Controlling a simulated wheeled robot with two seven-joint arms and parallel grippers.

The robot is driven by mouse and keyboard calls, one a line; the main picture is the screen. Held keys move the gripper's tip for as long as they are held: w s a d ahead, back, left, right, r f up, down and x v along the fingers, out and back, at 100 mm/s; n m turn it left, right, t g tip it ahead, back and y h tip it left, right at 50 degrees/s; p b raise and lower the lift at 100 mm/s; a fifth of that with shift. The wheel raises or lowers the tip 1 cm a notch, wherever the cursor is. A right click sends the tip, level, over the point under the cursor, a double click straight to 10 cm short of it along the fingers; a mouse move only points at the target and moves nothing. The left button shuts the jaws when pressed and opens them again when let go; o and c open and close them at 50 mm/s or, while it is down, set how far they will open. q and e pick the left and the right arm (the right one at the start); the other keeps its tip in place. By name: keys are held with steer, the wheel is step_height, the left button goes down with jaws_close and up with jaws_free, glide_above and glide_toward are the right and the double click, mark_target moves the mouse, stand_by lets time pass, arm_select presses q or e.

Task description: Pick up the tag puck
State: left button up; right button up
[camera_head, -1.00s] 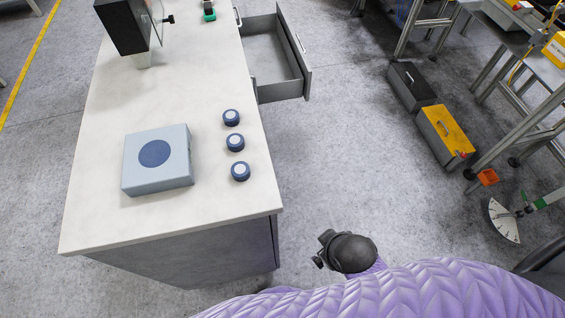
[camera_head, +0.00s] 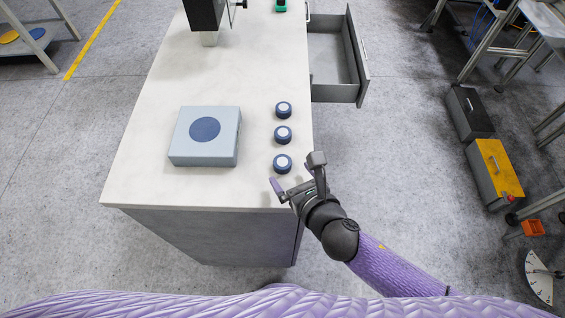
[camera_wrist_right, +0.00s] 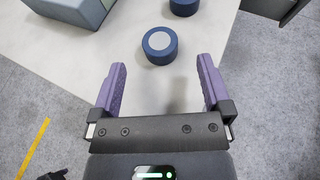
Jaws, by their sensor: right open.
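Three dark blue pucks with pale round tops stand in a row on the pale table (camera_head: 160,188): a far one (camera_head: 284,109), a middle one (camera_head: 283,135) and a near one (camera_head: 282,163). Which of them is the tag puck I cannot tell. My right gripper (camera_head: 293,182) is open and empty at the table's near right corner, just in front of the near puck. In the right wrist view the near puck (camera_wrist_right: 160,46) lies ahead of the parted purple fingers (camera_wrist_right: 160,85), apart from them. My left gripper is not in view.
A grey-blue box (camera_head: 180,152) with a dark blue disc on top stands left of the pucks. An open drawer (camera_head: 335,93) juts out from the table's right side. A dark device (camera_head: 205,15) stands at the back. Floor cases (camera_head: 495,172) stand to the right.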

mark_target(283, 163)
steer(key=b+x, duration=0.1)
steer(key=x, duration=0.3)
steer(key=shift+w+a, duration=0.15)
steer(key=shift+w, duration=0.05)
jaws_close()
